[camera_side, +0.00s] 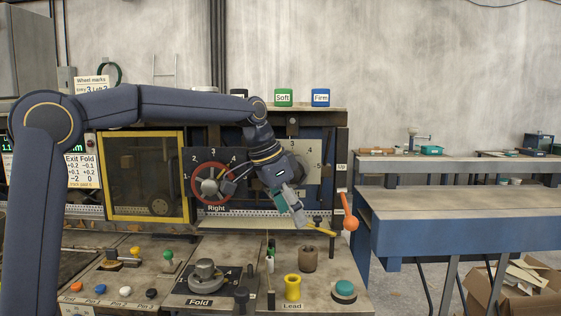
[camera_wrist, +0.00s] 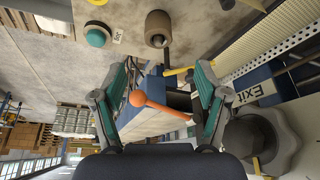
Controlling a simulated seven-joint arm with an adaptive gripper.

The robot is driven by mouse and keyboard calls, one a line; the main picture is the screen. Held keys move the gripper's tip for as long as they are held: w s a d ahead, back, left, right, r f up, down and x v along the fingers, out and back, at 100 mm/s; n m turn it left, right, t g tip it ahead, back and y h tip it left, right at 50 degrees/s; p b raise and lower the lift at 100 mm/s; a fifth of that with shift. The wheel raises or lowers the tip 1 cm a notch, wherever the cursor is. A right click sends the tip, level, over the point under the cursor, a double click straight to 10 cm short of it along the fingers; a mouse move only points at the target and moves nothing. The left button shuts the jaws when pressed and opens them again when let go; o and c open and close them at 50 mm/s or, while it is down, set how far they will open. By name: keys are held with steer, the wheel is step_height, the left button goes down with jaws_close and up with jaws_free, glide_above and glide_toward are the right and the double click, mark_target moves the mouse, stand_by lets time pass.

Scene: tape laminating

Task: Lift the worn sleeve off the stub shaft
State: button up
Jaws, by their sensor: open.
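My gripper (camera_side: 297,215) hangs in front of the machine's panel, tilted down and to the right, above the bench. In the wrist view its two teal fingers stand wide apart with nothing held between them (camera_wrist: 159,76). A brown, worn-looking cylinder (camera_side: 308,260) stands upright on the bench below my gripper, apart from it. It also shows in the wrist view (camera_wrist: 158,24), beyond the fingertips, with a small round centre in its end. It looks like the worn sleeve; I cannot clearly tell the stub shaft inside it.
A yellow spool (camera_side: 292,288) and a teal button (camera_side: 344,289) stand near the brown cylinder. An orange-handled lever (camera_side: 349,222) is right of my gripper. Green "Soft" (camera_side: 284,98) and blue "Firm" (camera_side: 321,98) pieces sit on the machine top. The fold knob (camera_side: 206,274) is left.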

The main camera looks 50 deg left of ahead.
mark_target(306, 247)
steer(key=x, duration=1.1)
steer(key=shift+d, duration=0.25)
steer(key=c, duration=1.3)
